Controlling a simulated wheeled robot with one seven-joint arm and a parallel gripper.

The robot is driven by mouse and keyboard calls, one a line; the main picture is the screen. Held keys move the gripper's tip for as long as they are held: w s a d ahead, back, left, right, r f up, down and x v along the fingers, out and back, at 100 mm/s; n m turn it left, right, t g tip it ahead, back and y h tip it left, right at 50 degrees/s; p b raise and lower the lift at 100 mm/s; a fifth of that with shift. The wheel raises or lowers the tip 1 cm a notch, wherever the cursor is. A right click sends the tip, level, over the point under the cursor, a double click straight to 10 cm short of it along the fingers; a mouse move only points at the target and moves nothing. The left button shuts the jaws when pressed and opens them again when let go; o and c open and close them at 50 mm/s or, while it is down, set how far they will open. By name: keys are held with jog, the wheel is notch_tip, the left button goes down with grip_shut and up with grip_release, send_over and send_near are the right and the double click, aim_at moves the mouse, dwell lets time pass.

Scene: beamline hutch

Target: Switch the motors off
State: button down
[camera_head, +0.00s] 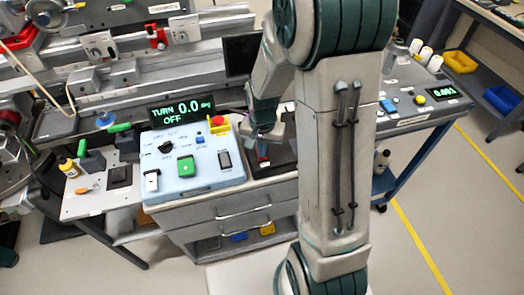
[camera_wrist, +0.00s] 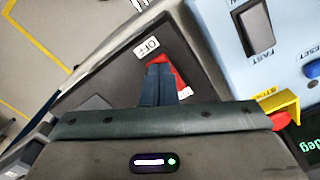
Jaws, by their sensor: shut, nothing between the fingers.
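A red switch (camera_wrist: 181,73) sits on a dark panel (camera_wrist: 112,84) beside a white "OFF" label (camera_wrist: 147,47). My gripper (camera_wrist: 158,67) is shut and empty, with its fingertips over the switch and hiding part of it. I cannot tell whether they touch it. In the head view, my gripper (camera_head: 263,138) is low over the dark panel (camera_head: 285,153), right of the light blue control box (camera_head: 190,165).
The control box carries a red emergency stop (camera_head: 217,121) with a yellow collar, a green button (camera_head: 186,167) and a black knob (camera_head: 166,147). A rocker labelled "FAST" (camera_wrist: 254,28) is close to my gripper. A second bench (camera_head: 410,112) stands at right.

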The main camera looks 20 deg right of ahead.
notch_tip(320, 180, up, 7)
jog(key=p, duration=0.4)
jog(key=shift+p, duration=0.4)
jog(key=s+r+n+t, duration=0.3)
jog(key=s+r+n, duration=0.3)
jog(key=s+r, duration=0.8)
jog(key=shift+v, duration=1.1)
